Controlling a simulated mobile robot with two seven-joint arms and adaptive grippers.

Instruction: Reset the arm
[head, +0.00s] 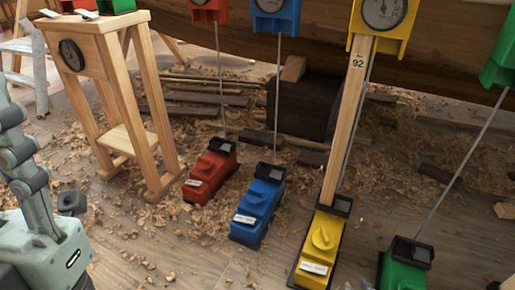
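Part of the gripper is cut off by the frame edge. It is in front of the wooden stand (112,90), and I see no contact between them.
Red (210,172), blue (258,207), yellow (322,240) and green (404,270) floor units stand along the floor, with lines rising to hanging dial boxes. A wooden stick (352,115) marked 92 rises from the yellow one. Shavings cover the floor; a hull (325,45) is behind.

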